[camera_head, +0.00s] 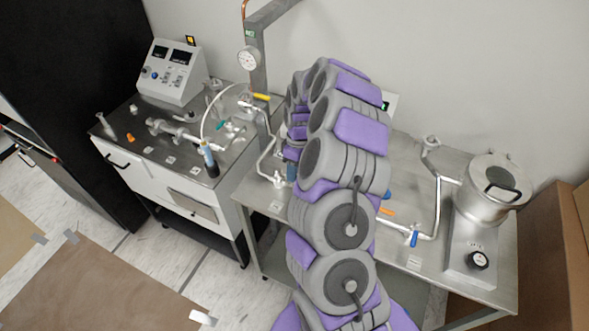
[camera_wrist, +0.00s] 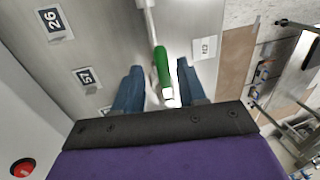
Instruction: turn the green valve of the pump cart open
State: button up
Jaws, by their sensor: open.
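In the wrist view the green valve handle (camera_wrist: 161,66) hangs from a pale metal pipe (camera_wrist: 149,24). My gripper (camera_wrist: 159,70) is open, with one blue finger on each side of the handle. The handle's lower end is pale and reaches close to the dark palm edge. In the head view my own arm hides most of my gripper, and I cannot make out this handle there.
In the head view a metal table (camera_head: 403,160) carries pipes, a blue handle (camera_head: 414,239), an orange handle (camera_head: 387,211) and a steel pot (camera_head: 492,187). A white-fronted cart (camera_head: 143,178) with a control box (camera_head: 172,72) stands left. A red button (camera_wrist: 22,168) shows in the wrist view.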

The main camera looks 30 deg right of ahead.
notch_tip(320, 180, up, 17)
jog(key=w+d+p, duration=0.1)
jog(key=w+d, duration=0.1)
jog(key=d, duration=0.1)
jog(key=shift+p, duration=0.35)
jog(key=shift+a, duration=0.15)
jog(key=s+a+r+b, duration=0.1)
jog(key=s+a+r, duration=0.2)
jog(key=s+a, duration=0.45)
jog(key=s+a+r+b, duration=0.1)
jog(key=s+a+r, duration=0.3)
jog(key=a, duration=0.6)
jog(key=s+a+f+m, duration=0.1)
jog(key=s+m, duration=0.1)
jog(key=s, duration=0.6)
jog(key=s+a+f+m+h+b, duration=0.1)
jog(key=s+f+m, duration=0.1)
jog(key=s, duration=0.6)
jog(key=s+a+f+m, duration=0.2)
jog(key=s, duration=0.6)
jog(key=shift+s+m+g+h+b, duration=0.25)
jog(key=shift+m+g+h+b, duration=0.05)
jog(key=shift+m+h, duration=0.1)
